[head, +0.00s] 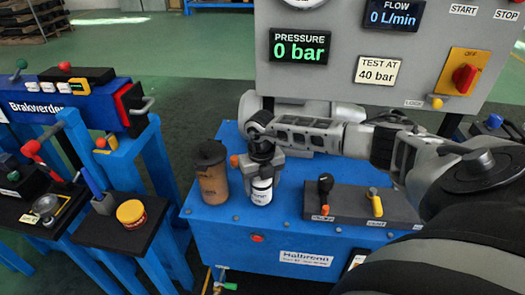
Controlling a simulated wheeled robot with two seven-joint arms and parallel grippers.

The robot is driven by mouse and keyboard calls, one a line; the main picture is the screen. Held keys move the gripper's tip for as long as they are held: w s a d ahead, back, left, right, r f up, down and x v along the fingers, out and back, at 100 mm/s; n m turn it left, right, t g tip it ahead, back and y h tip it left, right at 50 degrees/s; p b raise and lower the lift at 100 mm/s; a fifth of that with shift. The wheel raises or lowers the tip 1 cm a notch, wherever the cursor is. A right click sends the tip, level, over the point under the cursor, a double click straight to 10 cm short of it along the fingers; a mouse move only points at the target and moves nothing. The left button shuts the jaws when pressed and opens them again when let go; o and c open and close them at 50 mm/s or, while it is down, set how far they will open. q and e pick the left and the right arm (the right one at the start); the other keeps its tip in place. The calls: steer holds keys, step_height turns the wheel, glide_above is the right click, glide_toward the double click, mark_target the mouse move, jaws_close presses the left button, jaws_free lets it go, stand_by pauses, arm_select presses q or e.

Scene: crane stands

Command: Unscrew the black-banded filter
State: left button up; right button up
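A white filter with a black band near its top (261,196) stands upright on the blue stand (240,240) in the head view. My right gripper (263,178) points down over it, with one finger on each side of its upper part. The gripper hides the filter's top. I cannot tell whether the fingers press on it or only stand around it. My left gripper is not in view.
A brown cylinder with a dark top (213,180) stands just left of the filter. A dark block (345,202) with black and yellow handles is to the right. Behind is a grey gauge panel (340,85). A blue bench (80,100) with tools and a yellow-orange tub (131,213) is at left.

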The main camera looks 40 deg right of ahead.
steer(key=c, duration=0.7)
steer(key=shift+c, duration=0.5)
steer(key=shift+r, duration=0.15)
steer(key=shift+w+n+b, duration=0.1)
steer(key=shift+n+b, duration=0.4)
steer(key=shift+n, duration=2.1)
